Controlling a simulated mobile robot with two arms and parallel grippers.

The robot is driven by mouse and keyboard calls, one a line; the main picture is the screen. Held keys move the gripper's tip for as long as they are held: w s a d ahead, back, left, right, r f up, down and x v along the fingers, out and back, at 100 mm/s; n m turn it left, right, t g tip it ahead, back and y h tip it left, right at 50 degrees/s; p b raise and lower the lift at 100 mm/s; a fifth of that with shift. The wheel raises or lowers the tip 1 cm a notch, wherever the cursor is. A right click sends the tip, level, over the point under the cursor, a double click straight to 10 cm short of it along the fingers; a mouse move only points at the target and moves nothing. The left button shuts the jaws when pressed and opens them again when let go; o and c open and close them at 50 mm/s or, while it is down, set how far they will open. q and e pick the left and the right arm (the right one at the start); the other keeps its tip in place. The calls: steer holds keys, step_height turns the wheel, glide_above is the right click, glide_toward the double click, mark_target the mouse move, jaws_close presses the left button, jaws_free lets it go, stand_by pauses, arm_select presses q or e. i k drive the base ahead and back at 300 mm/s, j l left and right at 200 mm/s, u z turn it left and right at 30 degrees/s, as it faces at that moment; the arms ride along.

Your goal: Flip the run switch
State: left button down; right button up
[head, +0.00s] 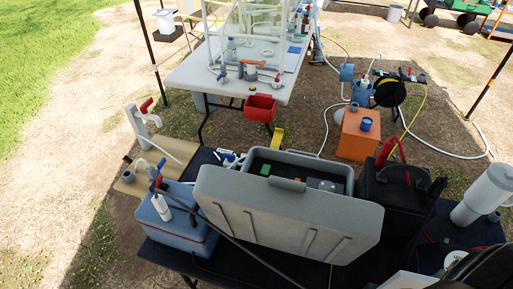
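I cannot pick out a run switch in the head view. An open grey case (290,213) stands on the near dark table, its raised lid facing me and hiding most of its inside. A green piece and a grey block (323,185) show above the lid. A blue box (178,222) with a dark hose stands left of the case. Neither gripper can be made out in the head view.
A black bag (396,196) stands right of the case. An orange box (359,136) is on the ground behind. A white table (222,83) with bottles and a red bin (259,107) at its front edge stand farther back. Hoses cross the ground at right.

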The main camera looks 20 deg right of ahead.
mark_target(265, 171)
steer(key=j+z, duration=0.25)
steer(key=j, duration=1.2)
steer(key=k+j+z, duration=0.2)
steer(key=j, duration=1.25)
steer(key=i, duration=0.1)
